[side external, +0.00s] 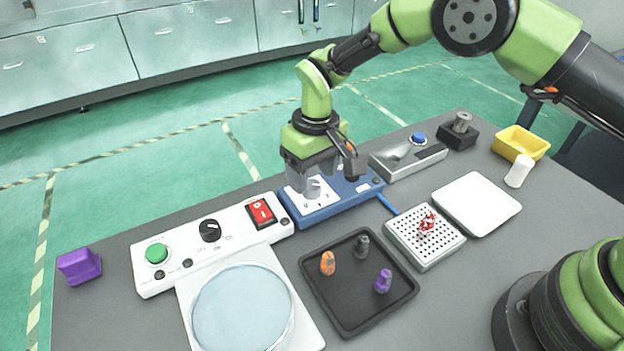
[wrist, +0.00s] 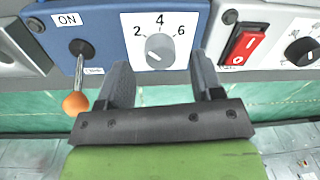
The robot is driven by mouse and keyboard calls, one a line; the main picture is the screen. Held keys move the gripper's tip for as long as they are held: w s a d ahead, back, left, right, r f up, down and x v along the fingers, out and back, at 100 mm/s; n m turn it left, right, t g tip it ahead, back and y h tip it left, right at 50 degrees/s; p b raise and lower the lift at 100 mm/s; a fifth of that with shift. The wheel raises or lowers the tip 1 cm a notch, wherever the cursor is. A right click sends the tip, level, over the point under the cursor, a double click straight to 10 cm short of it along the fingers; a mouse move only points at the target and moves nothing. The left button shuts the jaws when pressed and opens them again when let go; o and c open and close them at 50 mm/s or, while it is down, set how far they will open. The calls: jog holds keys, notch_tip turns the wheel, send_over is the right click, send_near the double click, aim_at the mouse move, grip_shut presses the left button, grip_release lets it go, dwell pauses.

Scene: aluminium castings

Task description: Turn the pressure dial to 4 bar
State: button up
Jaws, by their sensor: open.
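The pressure dial is a light grey round knob (wrist: 160,48) on a white plate marked 2, 4 and 6, set in a blue box (side external: 345,195). In the wrist view the 4 is straight above the knob; I cannot tell clearly which mark the knob points at. My gripper (wrist: 161,72) is open, with one finger on each side of the knob's lower part in the picture and gaps to it. In the side view my gripper (side external: 312,177) hangs over the dial plate and partly hides it. Contact with the knob is not visible.
Beside the dial is an ON switch (wrist: 80,48) with an orange ball (wrist: 75,103) near my finger. A red rocker switch (wrist: 243,45) and black knob (side external: 210,230) sit on the neighbouring white panel. A black tray (side external: 345,320) with small pegs lies in front.

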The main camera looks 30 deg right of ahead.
jog(key=shift+a+f, duration=0.1)
jog(key=shift+f, duration=1.05)
jog(key=c, duration=0.9)
jog(key=shift+m, duration=0.3)
jog(key=m, duration=0.9)
jog(key=shift+t, duration=0.3)
